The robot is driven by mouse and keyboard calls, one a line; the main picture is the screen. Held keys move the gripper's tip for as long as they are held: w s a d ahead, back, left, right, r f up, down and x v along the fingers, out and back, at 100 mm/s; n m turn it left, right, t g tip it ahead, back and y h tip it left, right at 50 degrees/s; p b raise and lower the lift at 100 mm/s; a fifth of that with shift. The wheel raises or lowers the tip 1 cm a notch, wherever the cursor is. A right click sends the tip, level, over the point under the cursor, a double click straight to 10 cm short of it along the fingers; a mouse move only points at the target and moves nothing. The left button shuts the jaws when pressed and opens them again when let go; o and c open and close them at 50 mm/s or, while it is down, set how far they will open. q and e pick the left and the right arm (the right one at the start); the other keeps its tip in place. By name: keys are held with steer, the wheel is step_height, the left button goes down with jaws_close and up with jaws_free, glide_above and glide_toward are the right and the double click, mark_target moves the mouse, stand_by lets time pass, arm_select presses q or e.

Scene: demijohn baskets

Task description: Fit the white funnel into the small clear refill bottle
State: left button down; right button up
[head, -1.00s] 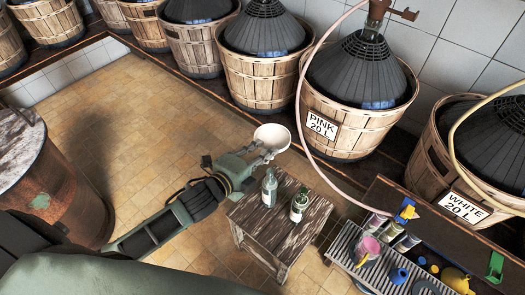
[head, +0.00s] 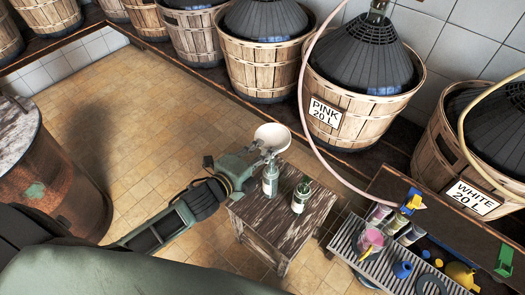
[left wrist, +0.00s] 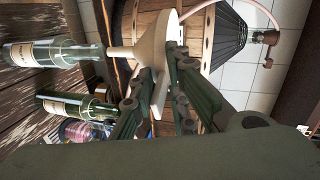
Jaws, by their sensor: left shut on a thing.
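My left gripper (head: 266,155) is shut on the rim side of the white funnel (head: 272,134), which also shows large in the left wrist view (left wrist: 153,45). The funnel is over the small clear refill bottle (head: 270,183), its bowl up. In the left wrist view the spout reaches to the mouth of the clear bottle (left wrist: 45,53) and roughly lines up with it. I cannot tell whether the spout tip is inside the neck. The bottle stands upright on a small wooden table (head: 262,217). My right gripper is not in view.
A green bottle (head: 300,197) stands close to the right of the clear one. Demijohn baskets (head: 335,133) line the wall behind. A rusty barrel (head: 60,190) is at left.

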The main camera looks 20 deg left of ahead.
arm_select(q)
steer(key=shift+f+p, duration=0.15)
steer(key=shift+p, duration=0.5)
stand_by(1.5)
steer(key=shift+f+b, duration=2.05)
steer(key=shift+f, duration=0.8)
steer(key=shift+r, duration=0.1)
stand_by(0.4)
steer(key=c, duration=1.6)
jaws_free()
steer(key=shift+c, duration=0.2)
steer(key=v, duration=1.2)
